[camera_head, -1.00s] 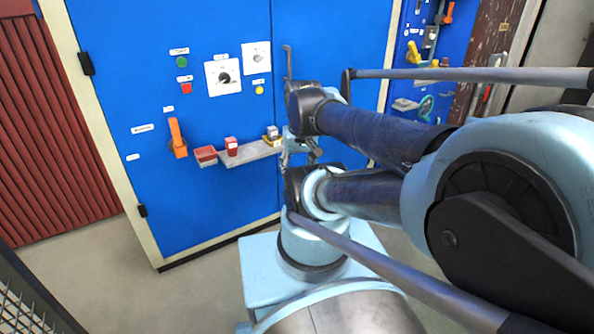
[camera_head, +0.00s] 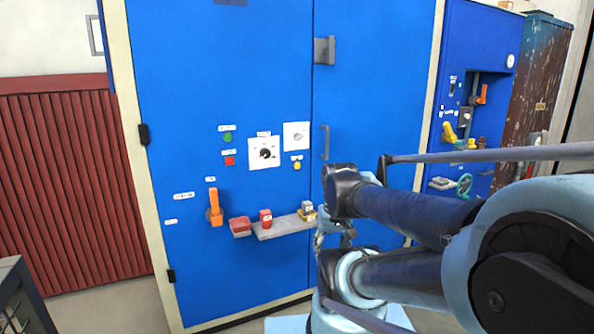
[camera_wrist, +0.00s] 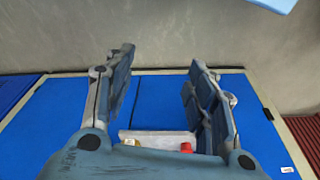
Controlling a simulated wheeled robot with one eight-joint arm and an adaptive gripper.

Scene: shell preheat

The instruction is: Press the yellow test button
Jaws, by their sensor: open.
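The small round yellow button (camera_head: 297,166) sits on the blue cabinet door in the head view, under a small label and below a white plate with a dial. My gripper (camera_head: 335,232) is lower and to the right of it, by the right end of the shelf, and partly hidden by my arm. In the wrist view my gripper (camera_wrist: 158,90) has its two fingers wide apart with nothing between them. The yellow button does not show in the wrist view.
A grey shelf (camera_head: 285,226) holds a red block (camera_head: 265,219) and a yellow-and-grey piece (camera_head: 307,210). A red bin (camera_head: 240,227) and an orange lever (camera_head: 215,208) are to its left. Green (camera_head: 227,137) and red (camera_head: 229,161) buttons and a black knob (camera_head: 265,153) are nearby. A door handle (camera_head: 325,142) sticks out right of the button.

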